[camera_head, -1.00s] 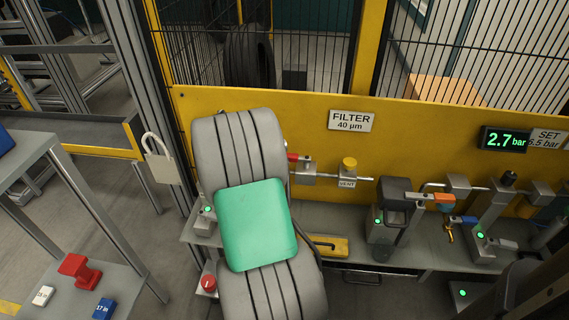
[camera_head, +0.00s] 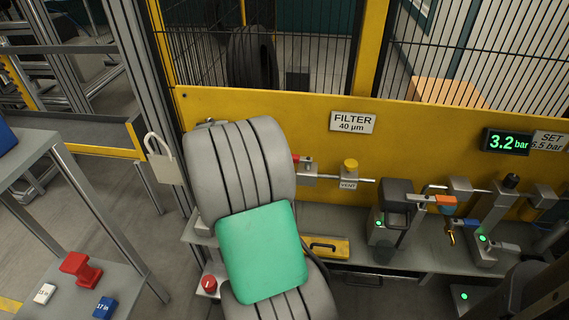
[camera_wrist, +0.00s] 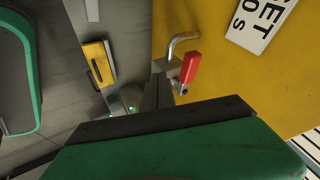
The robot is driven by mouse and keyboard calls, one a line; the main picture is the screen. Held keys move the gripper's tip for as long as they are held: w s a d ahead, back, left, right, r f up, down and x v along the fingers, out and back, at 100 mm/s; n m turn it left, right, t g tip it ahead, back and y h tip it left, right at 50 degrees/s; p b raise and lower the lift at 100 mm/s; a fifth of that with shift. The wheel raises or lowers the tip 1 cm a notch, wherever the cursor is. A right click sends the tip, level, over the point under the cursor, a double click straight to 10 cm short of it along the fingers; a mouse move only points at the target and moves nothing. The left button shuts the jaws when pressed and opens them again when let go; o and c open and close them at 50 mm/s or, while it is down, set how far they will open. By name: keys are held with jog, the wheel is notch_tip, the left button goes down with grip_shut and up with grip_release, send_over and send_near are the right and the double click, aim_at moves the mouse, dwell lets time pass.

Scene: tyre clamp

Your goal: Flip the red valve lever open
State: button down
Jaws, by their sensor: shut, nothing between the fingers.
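The red lever (camera_wrist: 189,66) shows in the wrist view beside a grey fitting and a bent metal pipe, in front of the yellow panel. My gripper (camera_wrist: 157,88) is seen as dark, narrow fingers just left of and below the lever. It is shut and empty; whether it touches the lever or fitting I cannot tell. In the head view my own arm hides my gripper. A small red piece (camera_head: 296,158) shows at its right edge, beside a grey block; I cannot tell if it is the same lever.
A yellow case (camera_head: 329,247) lies on the grey bench. A yellow vent knob (camera_head: 350,164) stands on the pipe to the right. The display (camera_head: 506,141) reads 3.2 bar. A padlock (camera_head: 162,160) hangs at the left. A red block (camera_head: 80,267) sits on the left table.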

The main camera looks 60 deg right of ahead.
jog(key=p+v, duration=0.1)
jog(key=v, duration=0.7)
jog(key=shift+r+p, duration=0.15)
jog(key=shift+p, duration=0.15)
jog(key=shift+w+d, duration=0.1)
jog(key=shift+w, duration=0.05)
